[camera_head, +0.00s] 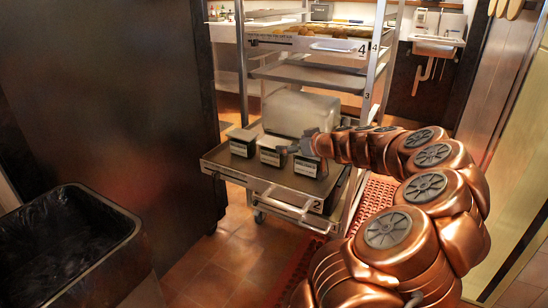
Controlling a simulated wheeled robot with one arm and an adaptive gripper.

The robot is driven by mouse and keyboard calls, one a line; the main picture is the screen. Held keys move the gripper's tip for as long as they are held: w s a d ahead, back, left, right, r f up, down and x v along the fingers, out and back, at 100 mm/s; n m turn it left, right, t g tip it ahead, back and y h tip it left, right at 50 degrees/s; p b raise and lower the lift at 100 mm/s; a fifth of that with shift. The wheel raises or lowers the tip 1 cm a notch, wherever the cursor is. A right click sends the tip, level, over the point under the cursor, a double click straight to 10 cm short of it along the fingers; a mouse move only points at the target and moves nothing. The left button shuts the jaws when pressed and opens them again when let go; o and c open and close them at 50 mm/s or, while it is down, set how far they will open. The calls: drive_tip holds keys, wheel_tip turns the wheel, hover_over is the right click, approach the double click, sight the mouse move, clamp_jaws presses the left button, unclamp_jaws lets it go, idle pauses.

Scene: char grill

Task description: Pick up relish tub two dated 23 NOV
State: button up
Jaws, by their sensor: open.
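Three small dark tubs with pale labels stand in a row on a low tray of the rack: a left tub (243,143), a middle tub (270,156) and a right tub (308,166). The label writing is too small to read, so I cannot tell which is dated 23 NOV. My gripper (290,149) reaches in from the right, just beside the middle tub and above the right one. It is open. I cannot tell whether a finger touches the middle tub. The lids are partly hidden by the gripper.
The low tray (225,163) belongs to a wheeled metal rack with posts and higher trays (310,76). A large pale block (300,110) stands behind the tubs. A black bin (65,240) is at lower left, beside a dark panel (110,100). A sink (435,43) is at the back.

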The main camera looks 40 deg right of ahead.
sight(278, 143)
drive_tip(key=b+x, duration=0.1)
drive_tip(key=x, duration=0.5)
drive_tip(key=shift+a+r, duration=0.15)
drive_tip(key=shift+a, duration=0.05)
drive_tip(key=shift+w+b, duration=0.3)
drive_tip(key=shift+w, duration=0.1)
drive_tip(key=shift+c, duration=0.4)
drive_tip(key=c, duration=1.5)
